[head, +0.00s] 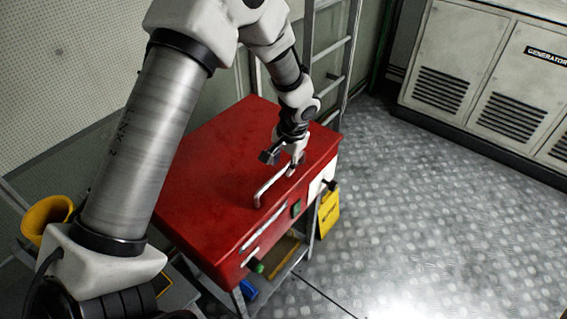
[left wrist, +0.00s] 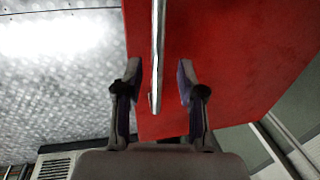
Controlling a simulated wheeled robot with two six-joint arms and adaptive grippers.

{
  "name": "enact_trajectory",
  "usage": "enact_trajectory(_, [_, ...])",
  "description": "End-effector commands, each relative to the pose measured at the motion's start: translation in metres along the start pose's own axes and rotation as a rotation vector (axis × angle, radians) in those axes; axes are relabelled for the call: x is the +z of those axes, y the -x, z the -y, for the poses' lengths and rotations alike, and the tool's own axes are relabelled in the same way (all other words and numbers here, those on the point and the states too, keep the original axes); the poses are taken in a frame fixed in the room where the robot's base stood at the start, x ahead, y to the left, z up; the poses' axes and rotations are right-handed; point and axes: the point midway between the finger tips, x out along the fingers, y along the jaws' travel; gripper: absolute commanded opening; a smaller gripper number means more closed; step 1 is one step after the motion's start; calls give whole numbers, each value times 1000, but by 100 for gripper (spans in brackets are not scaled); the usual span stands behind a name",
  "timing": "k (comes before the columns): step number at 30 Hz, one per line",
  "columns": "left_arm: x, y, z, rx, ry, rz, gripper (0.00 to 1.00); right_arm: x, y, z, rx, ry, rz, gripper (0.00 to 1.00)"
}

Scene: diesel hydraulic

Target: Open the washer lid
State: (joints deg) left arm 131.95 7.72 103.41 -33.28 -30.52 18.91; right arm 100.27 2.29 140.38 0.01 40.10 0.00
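The red washer (head: 215,160) stands left of centre in the head view, with its flat lid shut. A bent metal handle (head: 268,184) is fixed near the lid's front edge. My left gripper (head: 283,157) is over the far end of this handle, pointing down. In the left wrist view the handle (left wrist: 157,45) runs between the two spread fingers of my left gripper (left wrist: 158,78), with a gap on either side. It is open and holds nothing. The red lid also fills the right of that view. My right gripper is not in view.
A ladder (head: 335,60) stands behind the washer. A generator cabinet (head: 480,70) is at the far right. A yellow container (head: 47,215) is at the left, and a yellow item (head: 328,214) hangs by the washer's front. The metal floor (head: 430,230) at right is clear.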

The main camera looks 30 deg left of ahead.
Motion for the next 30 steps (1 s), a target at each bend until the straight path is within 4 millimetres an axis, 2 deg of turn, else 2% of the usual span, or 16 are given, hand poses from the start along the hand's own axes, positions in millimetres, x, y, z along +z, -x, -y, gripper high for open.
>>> enact_trajectory(10, [-2,81,1,-1,-1,-6,39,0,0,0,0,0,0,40])
enact_trajectory(15, [-1,108,1,1,0,-2,39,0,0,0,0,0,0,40])
enact_trajectory(30, [-1,112,1,1,-1,-1,39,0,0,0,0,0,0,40])
